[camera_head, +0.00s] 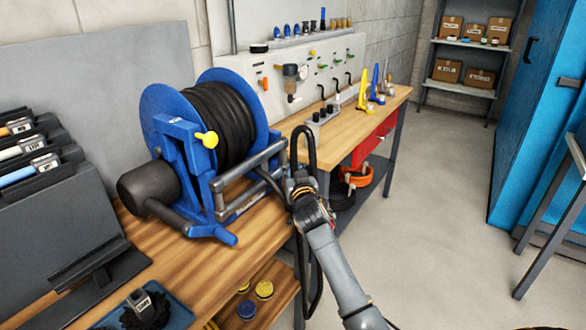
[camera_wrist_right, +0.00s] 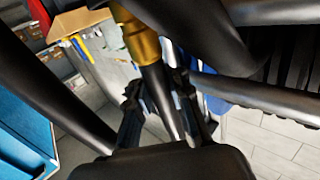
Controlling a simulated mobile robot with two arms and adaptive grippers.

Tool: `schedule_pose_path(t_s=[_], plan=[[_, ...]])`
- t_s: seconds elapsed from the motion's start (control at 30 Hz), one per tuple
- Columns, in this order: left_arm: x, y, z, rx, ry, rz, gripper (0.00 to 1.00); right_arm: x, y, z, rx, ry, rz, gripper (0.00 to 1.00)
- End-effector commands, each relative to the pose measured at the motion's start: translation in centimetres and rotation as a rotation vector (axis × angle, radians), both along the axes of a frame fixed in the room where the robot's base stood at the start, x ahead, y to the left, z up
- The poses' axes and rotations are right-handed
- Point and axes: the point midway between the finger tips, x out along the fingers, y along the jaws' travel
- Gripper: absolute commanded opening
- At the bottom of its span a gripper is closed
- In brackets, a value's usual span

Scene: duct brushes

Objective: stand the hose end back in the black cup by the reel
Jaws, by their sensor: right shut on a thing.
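The blue hose reel (camera_head: 190,150) stands on the wooden bench, wound with black hose (camera_head: 222,118). A loose length of hose (camera_head: 296,150) loops up above my right gripper, and part hangs beside the bench edge. My right gripper (camera_head: 303,190) is at the reel's front right, shut on the hose end. In the right wrist view, the hose end (camera_wrist_right: 154,82) is dark with a brass fitting (camera_wrist_right: 135,36) and passes between the fingers (camera_wrist_right: 160,100). I cannot make out the black cup; it may be hidden. My left gripper is not in view.
The reel's grey guide bars (camera_head: 250,165) are close to my right gripper. A blue tray with a black brush (camera_head: 145,308) lies at the front left. A second bench (camera_head: 352,140) stands behind.

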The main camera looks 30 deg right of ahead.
Motion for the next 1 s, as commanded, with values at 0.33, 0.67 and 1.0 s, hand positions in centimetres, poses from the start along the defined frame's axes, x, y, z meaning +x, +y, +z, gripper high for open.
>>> schedule_pose_path(t_s=[0.33, 0.67, 1.0], plan=[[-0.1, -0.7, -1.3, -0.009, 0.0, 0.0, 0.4, 0.0, 0.0, -1.6, 0.0, -0.002, 0.0, 0.0], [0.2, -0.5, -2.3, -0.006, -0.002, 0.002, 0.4, 0.0, 0.0, -2.9, 0.001, -0.001, 0.0, 0.0], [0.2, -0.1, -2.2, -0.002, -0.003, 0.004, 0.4, 0.0, 0.0, -2.9, 0.0, -0.002, 0.0, 0.22]])
